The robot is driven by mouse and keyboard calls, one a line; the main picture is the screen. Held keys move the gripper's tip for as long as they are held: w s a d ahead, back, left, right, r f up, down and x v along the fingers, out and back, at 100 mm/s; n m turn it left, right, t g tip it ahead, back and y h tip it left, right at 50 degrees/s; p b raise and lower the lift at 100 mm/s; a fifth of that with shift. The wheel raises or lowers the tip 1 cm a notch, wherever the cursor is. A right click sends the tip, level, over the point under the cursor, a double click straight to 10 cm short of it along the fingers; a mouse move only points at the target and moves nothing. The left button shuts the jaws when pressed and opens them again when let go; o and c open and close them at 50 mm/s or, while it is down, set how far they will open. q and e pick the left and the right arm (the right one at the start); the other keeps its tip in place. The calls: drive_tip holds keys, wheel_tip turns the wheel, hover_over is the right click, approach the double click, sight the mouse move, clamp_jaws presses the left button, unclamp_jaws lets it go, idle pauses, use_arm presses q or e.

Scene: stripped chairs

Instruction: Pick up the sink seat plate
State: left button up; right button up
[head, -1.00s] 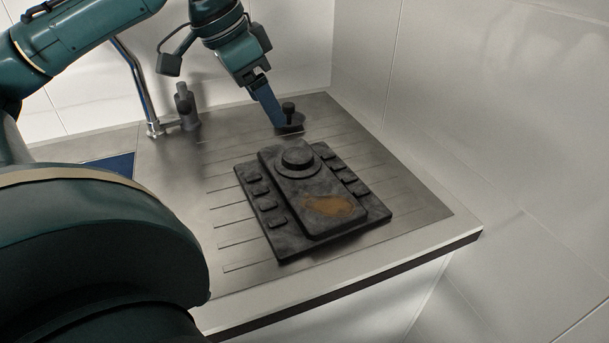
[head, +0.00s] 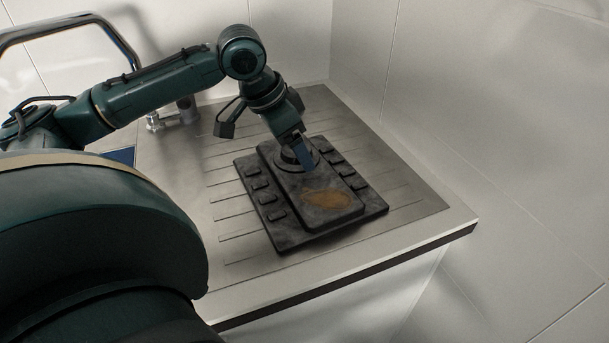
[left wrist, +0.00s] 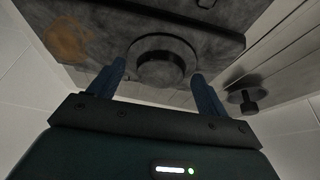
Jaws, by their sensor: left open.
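The seat plate (head: 290,232) is a dark grey, mottled slab with a raised middle block, small side pads, a round knob and an orange-brown patch. It lies flat on the metal drainboard. My left gripper (head: 307,166) is over the knob end of the plate, pointing down, and partly hides the knob. In the left wrist view, the knob (left wrist: 160,68) on the plate (left wrist: 210,18) shows between the spread blue fingers of the left gripper (left wrist: 158,80). The gripper is open and empty. Whether a finger touches the knob cannot be told. My right gripper is not in view.
The ribbed drainboard (head: 405,185) has free room around the plate. A tap (head: 172,115) stands at the back left, partly behind my arm. White tiled walls close the back and right. A small dark knobbed piece (left wrist: 246,96) sits beyond the plate.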

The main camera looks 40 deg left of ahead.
use_arm(q)
drive_tip(key=shift+c, duration=0.6)
drive_tip(key=c, duration=1.2)
drive_tip(key=shift+r, duration=0.1)
drive_tip(key=shift+c, duration=0.3)
